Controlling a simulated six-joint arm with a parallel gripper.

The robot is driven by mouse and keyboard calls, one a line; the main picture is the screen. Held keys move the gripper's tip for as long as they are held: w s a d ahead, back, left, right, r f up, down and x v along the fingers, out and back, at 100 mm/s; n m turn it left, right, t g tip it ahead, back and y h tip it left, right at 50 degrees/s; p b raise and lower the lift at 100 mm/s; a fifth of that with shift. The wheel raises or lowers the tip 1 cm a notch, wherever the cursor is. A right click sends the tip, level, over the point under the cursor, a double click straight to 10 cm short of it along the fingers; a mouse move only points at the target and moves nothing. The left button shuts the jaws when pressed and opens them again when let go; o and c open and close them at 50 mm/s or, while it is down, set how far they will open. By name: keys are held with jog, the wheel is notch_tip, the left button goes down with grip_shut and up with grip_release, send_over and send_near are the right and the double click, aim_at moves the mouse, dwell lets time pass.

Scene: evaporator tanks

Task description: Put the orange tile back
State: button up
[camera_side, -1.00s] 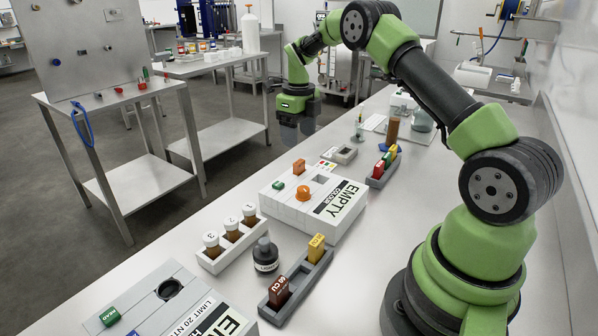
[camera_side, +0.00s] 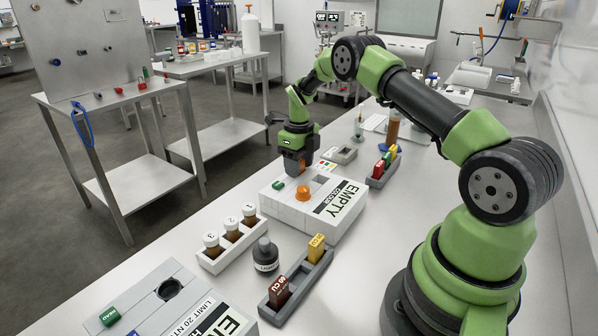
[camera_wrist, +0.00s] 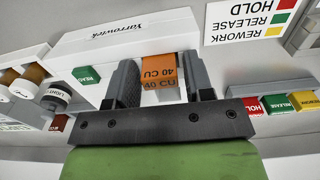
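The orange tile, marked 40 CU (camera_wrist: 158,68), stands in the white colour instrument (camera_side: 318,212). In the side view it is mostly hidden by my gripper (camera_side: 297,165), which points down over the instrument's far left part. In the wrist view the fingers of my gripper (camera_wrist: 161,72) stand on either side of the tile. A gap shows at the right finger, and the left finger looks close to the tile's edge. A grey rack (camera_side: 272,310) at the front holds a dark red 60 CU tile (camera_side: 279,291) and a yellow tile (camera_side: 316,248), with room between them.
An orange dome (camera_side: 303,193) and a green READ button (camera_side: 278,185) are on the instrument. A vial rack (camera_side: 205,262) and a black bottle (camera_side: 265,256) stand in front. Another tile rack (camera_side: 376,183) stands right of my gripper. A second instrument (camera_side: 165,305) is at front left.

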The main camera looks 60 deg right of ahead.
jog(key=c, duration=0.7)
jog(key=shift+o, duration=0.2)
jog(key=shift+r, duration=0.1)
notch_tip(320, 180, up, 9)
jog(key=shift+r, duration=0.15)
jog(key=shift+a+r, duration=0.1)
jog(key=shift+r, duration=0.15)
jog(key=shift+a+r, duration=0.1)
jog(key=shift+a, duration=0.2)
jog(key=s+a+n, duration=0.4)
jog(key=a+n, duration=0.5)
jog(key=a, duration=0.4)
jog(key=s+a+n, duration=0.9)
jog(key=s, duration=0.3)
jog(key=shift+w+a+f, duration=0.1)
jog(key=shift+f, duration=2.35)
jog(key=shift+a+f, duration=0.1)
jog(key=shift+f, duration=2.35)
